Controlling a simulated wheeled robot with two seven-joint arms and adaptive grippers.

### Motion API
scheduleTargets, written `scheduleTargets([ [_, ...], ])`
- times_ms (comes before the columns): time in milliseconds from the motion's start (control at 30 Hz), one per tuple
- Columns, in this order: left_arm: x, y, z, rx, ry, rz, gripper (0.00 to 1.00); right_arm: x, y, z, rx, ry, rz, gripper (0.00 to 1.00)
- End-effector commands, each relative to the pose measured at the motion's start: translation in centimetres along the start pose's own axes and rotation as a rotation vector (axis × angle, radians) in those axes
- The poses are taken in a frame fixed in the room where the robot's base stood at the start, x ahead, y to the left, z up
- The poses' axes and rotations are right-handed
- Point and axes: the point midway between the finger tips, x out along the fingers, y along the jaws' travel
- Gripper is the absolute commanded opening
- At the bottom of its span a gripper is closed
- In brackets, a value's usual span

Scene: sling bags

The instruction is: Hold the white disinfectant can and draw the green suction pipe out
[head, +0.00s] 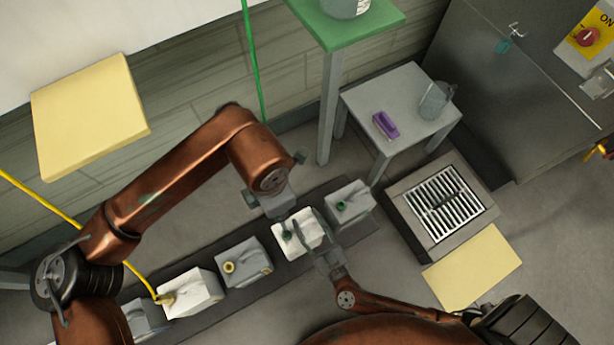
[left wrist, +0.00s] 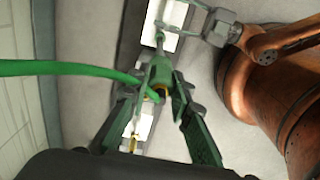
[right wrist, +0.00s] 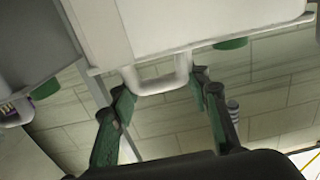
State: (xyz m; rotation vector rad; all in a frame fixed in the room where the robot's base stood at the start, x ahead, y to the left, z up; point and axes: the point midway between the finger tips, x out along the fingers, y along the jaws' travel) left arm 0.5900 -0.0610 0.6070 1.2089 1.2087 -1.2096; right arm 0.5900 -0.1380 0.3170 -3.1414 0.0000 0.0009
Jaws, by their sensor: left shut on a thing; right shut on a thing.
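The white disinfectant can (head: 291,243) stands in a row of cans on a dark strip, with a green fitting (head: 287,236) on top. My right gripper (head: 319,243) is shut on its handle (right wrist: 155,84), which shows between the fingers in the right wrist view. My left gripper (head: 283,212) is above the can. In the left wrist view it (left wrist: 163,78) is shut on the green suction pipe, whose green hose (left wrist: 75,68) runs off to the left. The hose (head: 253,60) also hangs in the head view.
A can with a yellow fitting (head: 243,263) and a can with a yellow hose (head: 192,293) stand left; a grey can (head: 349,203) stands right. A grey table (head: 385,92) holds a purple item and a jug. A floor grate (head: 440,206) lies beyond.

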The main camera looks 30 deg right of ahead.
Motion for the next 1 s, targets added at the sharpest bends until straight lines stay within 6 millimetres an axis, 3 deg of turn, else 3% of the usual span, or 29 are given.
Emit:
scheduleTargets([
  [467,-0.3,-0.01,-0.03,0.0,0.001,-0.001,0.0,-0.02,0.0,0.03,0.0,-0.001,0.0,0.1],
  [500,-0.3,-0.01,-0.03,0.0,0.001,-0.001,0.0,-0.02,0.0,0.03,0.0,-0.001,0.0,0.46],
  [767,-0.29,-0.01,-0.03,0.0,0.001,-0.001,0.0,-0.01,0.0,0.01,0.0,0.0,0.0,0.63],
  [1000,-0.3,-0.01,-0.03,0.0,0.001,-0.001,0.0,-0.03,0.0,0.01,0.0,0.0,0.0,0.63],
])
